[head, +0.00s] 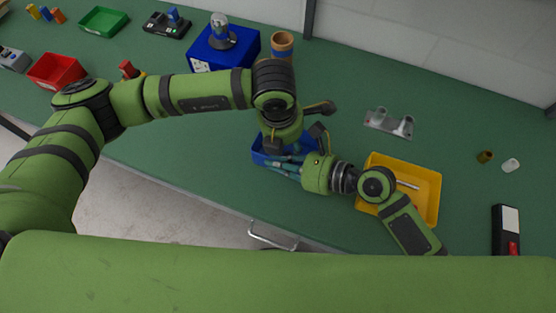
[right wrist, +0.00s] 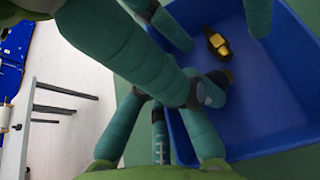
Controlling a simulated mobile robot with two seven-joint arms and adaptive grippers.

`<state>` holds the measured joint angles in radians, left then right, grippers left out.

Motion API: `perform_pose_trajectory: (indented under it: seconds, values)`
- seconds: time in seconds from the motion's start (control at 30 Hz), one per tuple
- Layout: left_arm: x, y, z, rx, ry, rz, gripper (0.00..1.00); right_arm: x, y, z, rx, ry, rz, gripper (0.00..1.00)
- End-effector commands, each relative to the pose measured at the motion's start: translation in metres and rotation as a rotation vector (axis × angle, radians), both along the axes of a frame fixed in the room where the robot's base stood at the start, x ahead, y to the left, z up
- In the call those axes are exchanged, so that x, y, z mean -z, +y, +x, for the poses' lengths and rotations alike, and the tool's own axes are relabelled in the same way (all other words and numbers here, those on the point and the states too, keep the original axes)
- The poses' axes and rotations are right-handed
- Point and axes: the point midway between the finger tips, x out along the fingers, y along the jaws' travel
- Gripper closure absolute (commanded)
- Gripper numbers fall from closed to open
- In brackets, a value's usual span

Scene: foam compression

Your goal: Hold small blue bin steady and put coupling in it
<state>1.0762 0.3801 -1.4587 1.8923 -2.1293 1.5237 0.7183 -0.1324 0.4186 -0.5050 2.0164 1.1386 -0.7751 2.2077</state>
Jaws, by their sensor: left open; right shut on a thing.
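The small blue bin (head: 258,155) stands near the front of the green bench in the head view, partly hidden by both grippers. In the right wrist view its blue floor (right wrist: 265,105) fills the right side. My left gripper (head: 297,134) is open above the bin's back side; I cannot tell whether it touches the bin. My right gripper (head: 271,164) reaches over the bin from the right, its teal fingers shut on a brass coupling (right wrist: 223,77), mostly hidden between the fingertips. Another brass piece (right wrist: 216,42) shows against the bin in the right wrist view.
A yellow bin (head: 428,205) lies under my right forearm. A grey bracket (head: 388,123) is behind it. A larger blue box (head: 222,60) and a brown cylinder (head: 282,44) stand at the back. A red bin (head: 56,70) and green bin (head: 103,21) are far left.

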Motion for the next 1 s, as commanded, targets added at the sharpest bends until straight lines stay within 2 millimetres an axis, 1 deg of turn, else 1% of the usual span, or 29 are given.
perform_pose_trajectory:
  seconds: [0.07, 0.17, 0.27, 0.5, 0.6, 0.7, 0.8, 1.0]
  values:
    - [-0.003, 0.000, 0.000, 0.001, 0.000, -0.001, 0.49, -0.001, 0.000, 0.001, 0.001, -0.002, 0.001, 1.00]
    - [-0.014, 0.000, -0.001, 0.001, 0.000, -0.004, 0.49, -0.001, 0.000, 0.001, 0.001, -0.002, 0.001, 1.00]
    - [-0.032, 0.002, -0.003, 0.003, -0.003, -0.004, 0.49, -0.001, 0.000, 0.001, 0.001, -0.002, 0.000, 1.00]
    - [-0.083, 0.008, -0.008, 0.002, -0.004, -0.002, 0.49, -0.001, 0.000, 0.001, 0.001, -0.002, 0.001, 1.00]
    - [-0.099, 0.010, -0.010, 0.000, -0.003, -0.001, 0.49, -0.001, 0.000, 0.001, 0.001, -0.002, 0.001, 1.00]
    - [-0.111, 0.011, -0.012, 0.001, -0.002, -0.001, 0.49, -0.001, 0.000, 0.001, 0.001, -0.002, 0.001, 1.00]
    - [-0.117, 0.012, -0.013, 0.001, -0.002, 0.000, 0.49, -0.001, 0.000, 0.000, 0.001, -0.002, 0.001, 1.00]
    - [-0.119, 0.012, -0.013, 0.000, 0.001, 0.001, 0.49, -0.001, 0.000, 0.000, 0.001, -0.002, 0.001, 1.00]
